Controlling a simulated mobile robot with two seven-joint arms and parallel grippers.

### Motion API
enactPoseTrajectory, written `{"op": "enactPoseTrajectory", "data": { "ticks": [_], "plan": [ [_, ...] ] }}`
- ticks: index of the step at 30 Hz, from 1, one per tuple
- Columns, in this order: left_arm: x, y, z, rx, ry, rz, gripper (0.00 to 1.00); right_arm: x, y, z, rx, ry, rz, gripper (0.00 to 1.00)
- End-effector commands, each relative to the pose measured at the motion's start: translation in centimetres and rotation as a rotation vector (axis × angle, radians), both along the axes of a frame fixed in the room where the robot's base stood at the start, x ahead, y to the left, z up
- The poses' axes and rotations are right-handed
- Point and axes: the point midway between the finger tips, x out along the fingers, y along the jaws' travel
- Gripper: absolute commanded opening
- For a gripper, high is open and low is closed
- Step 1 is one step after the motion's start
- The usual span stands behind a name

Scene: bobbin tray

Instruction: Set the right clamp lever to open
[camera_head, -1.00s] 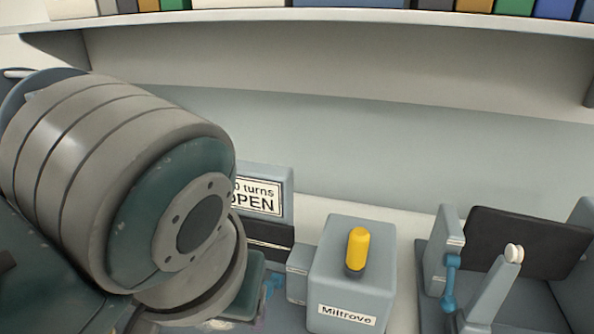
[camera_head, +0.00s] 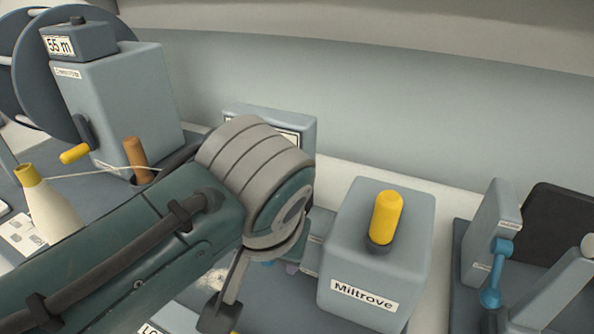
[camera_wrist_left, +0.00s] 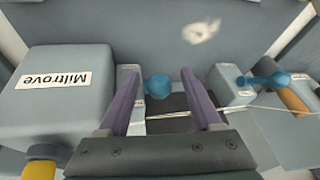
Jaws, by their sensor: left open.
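My left gripper (camera_wrist_left: 158,72) is open, its two purple fingers apart. In the left wrist view, a blue ball-ended lever (camera_wrist_left: 157,87) on a small grey clamp block (camera_wrist_left: 129,88) shows between the fingers, closer to the left one; contact cannot be told. This clamp stands beside the grey Miltrove box (camera_wrist_left: 60,95). A second blue lever (camera_wrist_left: 268,80) lies sideways on another block (camera_wrist_left: 230,84), right of the fingers. In the head view my left arm covers most of this area; the Miltrove box (camera_head: 372,262) is right of the wrist. My right gripper is not in view.
A yellow knob (camera_head: 386,216) tops the Miltrove box. A device with a blue lever (camera_head: 495,272) stands farther right. A cone (camera_head: 50,215), a brown peg (camera_head: 137,158) and a counter box (camera_head: 120,105) with a yellow-handled crank are left. A thread (camera_wrist_left: 175,114) crosses below the fingertips.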

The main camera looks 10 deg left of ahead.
Motion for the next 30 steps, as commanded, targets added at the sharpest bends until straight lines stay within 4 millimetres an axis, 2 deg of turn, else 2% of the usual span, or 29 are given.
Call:
{"op": "enactPoseTrajectory", "data": {
  "ticks": [8,26,30],
  "plan": [
    [0.07,-0.01,-0.16,-0.001,0.000,0.000,0.66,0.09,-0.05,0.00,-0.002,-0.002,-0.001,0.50],
    [0.06,-0.01,-0.14,-0.001,0.000,0.000,0.01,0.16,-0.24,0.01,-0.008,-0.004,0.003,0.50],
    [0.06,-0.01,-0.14,-0.001,0.000,0.000,0.00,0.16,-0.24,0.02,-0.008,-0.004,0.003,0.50]
  ]
}}
